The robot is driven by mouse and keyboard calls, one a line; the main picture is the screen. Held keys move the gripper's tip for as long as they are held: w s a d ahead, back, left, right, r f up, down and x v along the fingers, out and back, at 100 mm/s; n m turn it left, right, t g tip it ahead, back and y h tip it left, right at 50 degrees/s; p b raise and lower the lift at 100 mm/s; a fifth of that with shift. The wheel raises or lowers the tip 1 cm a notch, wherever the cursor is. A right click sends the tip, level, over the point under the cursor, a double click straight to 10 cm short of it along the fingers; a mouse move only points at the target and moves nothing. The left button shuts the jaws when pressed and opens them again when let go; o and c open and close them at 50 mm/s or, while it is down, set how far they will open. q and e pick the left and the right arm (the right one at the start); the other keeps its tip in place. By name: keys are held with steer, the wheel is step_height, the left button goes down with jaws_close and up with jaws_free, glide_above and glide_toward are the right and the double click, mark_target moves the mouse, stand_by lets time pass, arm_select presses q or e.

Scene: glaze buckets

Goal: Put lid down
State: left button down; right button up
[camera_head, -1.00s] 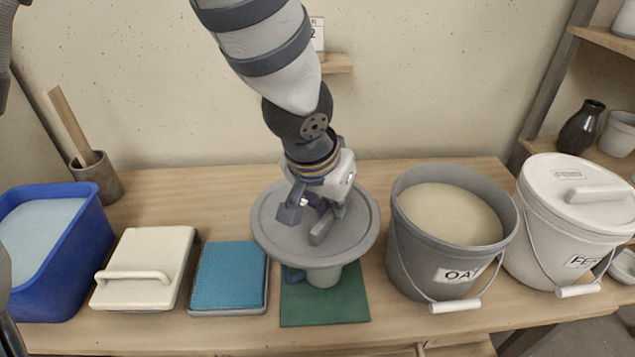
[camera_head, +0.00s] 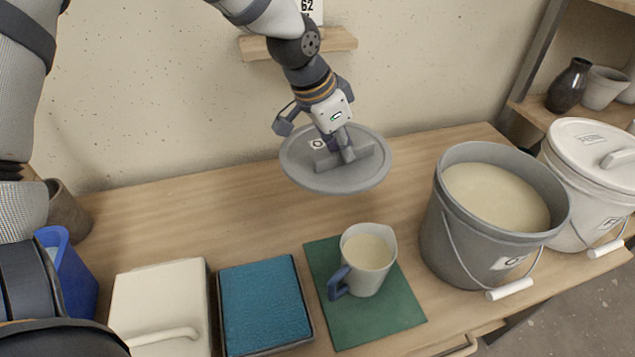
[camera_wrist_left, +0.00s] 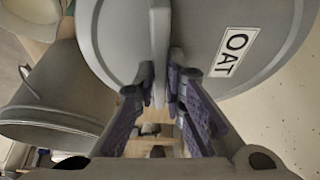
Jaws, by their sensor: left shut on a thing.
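A round grey lid (camera_head: 350,184) hangs over the back of the bench, behind the mug, tilted toward the camera in the head view. My left gripper (camera_head: 345,154) is shut on the bar handle of this lid. In the left wrist view the lid (camera_wrist_left: 275,25) shows an OAT label, and the left gripper's fingers (camera_wrist_left: 160,95) close on its handle. The open grey bucket (camera_head: 446,215) with pale glaze stands to the right, apart from the lid. It also shows at the left of the wrist view (camera_wrist_left: 50,95). My right gripper is not in view.
A mug (camera_head: 366,275) of pale liquid stands on a green mat (camera_head: 395,325). A blue sponge tray (camera_head: 264,302), a cream lidded box (camera_head: 160,295) and a blue tub (camera_head: 75,280) are to its left. A lidded white bucket (camera_head: 585,170) stands right.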

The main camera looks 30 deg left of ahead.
mark_target(316, 145)
arm_select(q)
steer(key=a+f, duration=0.1)
steer(key=a, duration=0.1)
steer(key=w+a+f+m, duration=0.1)
steer(key=a, duration=0.1)
steer(key=a+f+m, duration=0.1)
steer(key=a, duration=0.1)
steer(key=shift+w+a+f+g+h, duration=0.25)
steer(key=shift+a+g+h, duration=0.05)
steer(key=shift+a, duration=0.05)
steer(key=f+b, duration=0.2)
steer(key=f, duration=0.8)
steer(key=shift+a+f, duration=0.1)
steer(key=shift+a, duration=0.1)
steer(key=c, duration=2.1)
jaws_free()
steer(key=o, duration=0.4)
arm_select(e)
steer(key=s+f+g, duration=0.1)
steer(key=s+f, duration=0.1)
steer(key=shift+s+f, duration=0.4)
